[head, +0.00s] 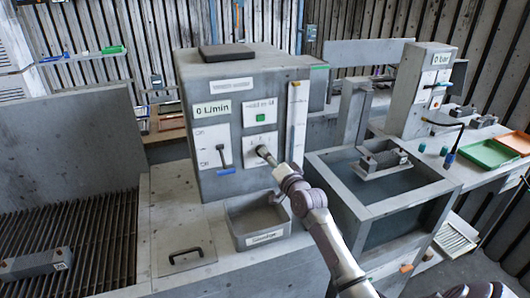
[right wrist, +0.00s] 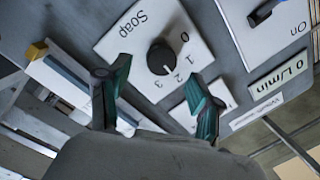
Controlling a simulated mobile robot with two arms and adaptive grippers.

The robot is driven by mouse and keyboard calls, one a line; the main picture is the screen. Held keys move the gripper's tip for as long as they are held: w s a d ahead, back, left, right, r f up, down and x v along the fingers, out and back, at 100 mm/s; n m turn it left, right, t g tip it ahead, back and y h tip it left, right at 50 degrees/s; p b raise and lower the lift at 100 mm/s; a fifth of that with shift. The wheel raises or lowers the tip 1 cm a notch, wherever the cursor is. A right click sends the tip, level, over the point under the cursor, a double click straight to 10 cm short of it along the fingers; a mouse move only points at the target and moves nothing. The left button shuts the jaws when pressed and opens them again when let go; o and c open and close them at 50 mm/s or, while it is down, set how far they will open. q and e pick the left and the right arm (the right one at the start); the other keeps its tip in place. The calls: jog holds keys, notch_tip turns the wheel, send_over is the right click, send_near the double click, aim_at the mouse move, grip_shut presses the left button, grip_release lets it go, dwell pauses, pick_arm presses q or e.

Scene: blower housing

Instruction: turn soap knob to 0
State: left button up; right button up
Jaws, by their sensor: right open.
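The soap knob (right wrist: 161,57) is a round black dial on a white plate (right wrist: 135,38) marked "Soap", in the right wrist view. My left gripper is not in view.
A water-filled basin (head: 385,190) stands to the right, a grated sink (head: 60,220) to the left.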

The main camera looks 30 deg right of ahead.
jog(key=w, duration=0.3)
jog(key=shift+w+d, duration=0.25)
jog(key=shift+c, duration=0.6)
jog(key=c, duration=1)
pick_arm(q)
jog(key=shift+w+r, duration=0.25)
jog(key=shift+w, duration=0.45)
